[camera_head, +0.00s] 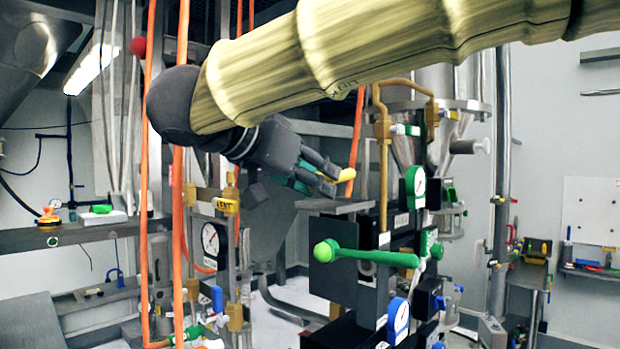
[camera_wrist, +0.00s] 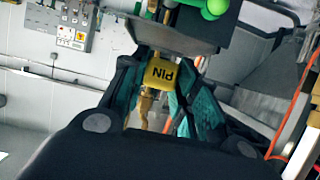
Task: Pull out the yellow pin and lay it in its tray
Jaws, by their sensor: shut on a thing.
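The yellow pin (camera_head: 347,174) shows as a small yellow end at the fingertips of my gripper (camera_head: 327,178) in the head view. In the wrist view, its yellow block marked PIN (camera_wrist: 160,75) sits between the two teal-lined fingers. My gripper is shut on it. A brass-coloured part shows below the block in the wrist view; whether it belongs to the pin is unclear. A flat grey plate or shallow tray (camera_head: 335,206) lies just below the gripper in the head view; I cannot tell whether it is the pin's tray. The pin's far end is hidden.
A green ball-ended lever (camera_head: 365,254) sticks out below the plate. A brass pipe (camera_head: 383,150) rises close to the right of the gripper. Gauges, valves and orange hoses (camera_head: 178,220) crowd the left. A grey hopper (camera_head: 437,115) stands behind at right.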

